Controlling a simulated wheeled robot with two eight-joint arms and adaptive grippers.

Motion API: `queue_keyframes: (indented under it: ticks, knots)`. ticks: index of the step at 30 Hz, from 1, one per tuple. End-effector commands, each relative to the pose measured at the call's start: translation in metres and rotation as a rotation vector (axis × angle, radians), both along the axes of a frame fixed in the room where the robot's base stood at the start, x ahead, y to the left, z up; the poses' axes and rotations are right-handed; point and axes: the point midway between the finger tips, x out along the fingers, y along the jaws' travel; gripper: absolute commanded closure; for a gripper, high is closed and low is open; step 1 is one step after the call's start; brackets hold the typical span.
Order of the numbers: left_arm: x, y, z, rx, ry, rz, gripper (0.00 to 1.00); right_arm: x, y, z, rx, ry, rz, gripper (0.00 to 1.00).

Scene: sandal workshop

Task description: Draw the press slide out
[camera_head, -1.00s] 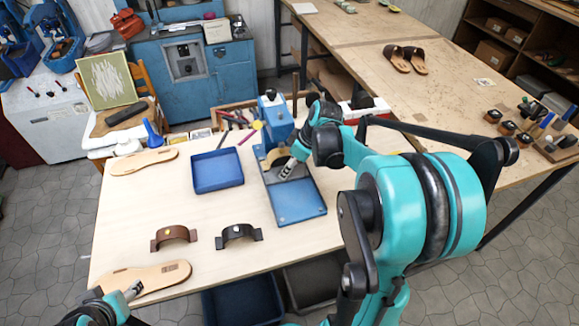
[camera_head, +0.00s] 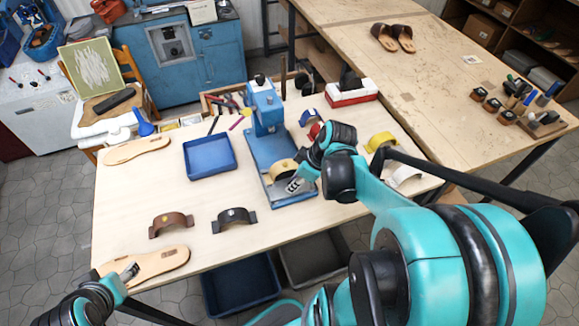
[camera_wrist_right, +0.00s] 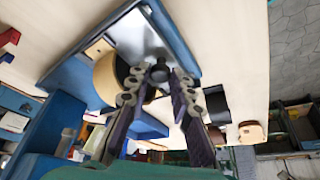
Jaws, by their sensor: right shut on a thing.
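The blue press (camera_head: 264,108) stands on the workbench, its flat base reaching toward the front edge. A tan curved strap (camera_head: 281,168) sits on the slide, in front of the press column; it also shows in the right wrist view (camera_wrist_right: 106,78). The grey metal slide plate (camera_wrist_right: 140,35) shows there too. My right gripper (camera_head: 294,185) is low over the front of the base, shut on the slide's dark knob (camera_wrist_right: 160,73). My left gripper (camera_head: 132,270) is at the near left, over a tan sole (camera_head: 160,263); its fingers are too small to read.
A blue tray (camera_head: 209,157) lies left of the press. A brown strap (camera_head: 171,225) and a black strap (camera_head: 234,220) stand in front of it. Yellow (camera_head: 381,141) and white (camera_head: 405,175) straps are right of my right gripper.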

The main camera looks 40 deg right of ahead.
Motion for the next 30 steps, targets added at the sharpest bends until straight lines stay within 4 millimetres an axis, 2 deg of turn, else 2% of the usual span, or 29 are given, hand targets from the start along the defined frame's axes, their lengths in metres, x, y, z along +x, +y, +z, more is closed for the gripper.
queue_keyframes:
  ticks: [8,9,11,23,26,30]
  knots:
    - [0.0,0.0,0.0,0.0,0.0,0.0,0.47,-0.005,0.002,-0.002,0.003,0.01,0.003,1.0]
    - [0.0,0.0,0.0,0.0,0.0,0.0,0.47,-0.005,0.002,-0.002,0.003,0.01,0.003,0.73]
    - [0.0,0.0,0.0,0.0,0.0,0.0,0.47,-0.005,0.002,-0.002,0.002,0.009,0.003,0.58]
    - [0.0,0.0,0.0,0.0,0.0,0.0,0.47,-0.005,0.0,0.003,0.002,0.006,0.001,0.57]
    - [0.0,0.0,0.0,0.0,0.0,0.0,0.47,-0.008,-0.002,0.013,0.002,0.006,0.0,0.57]
    - [0.0,0.0,0.0,0.0,0.0,0.0,0.47,-0.017,-0.007,0.036,0.002,0.006,-0.001,0.57]
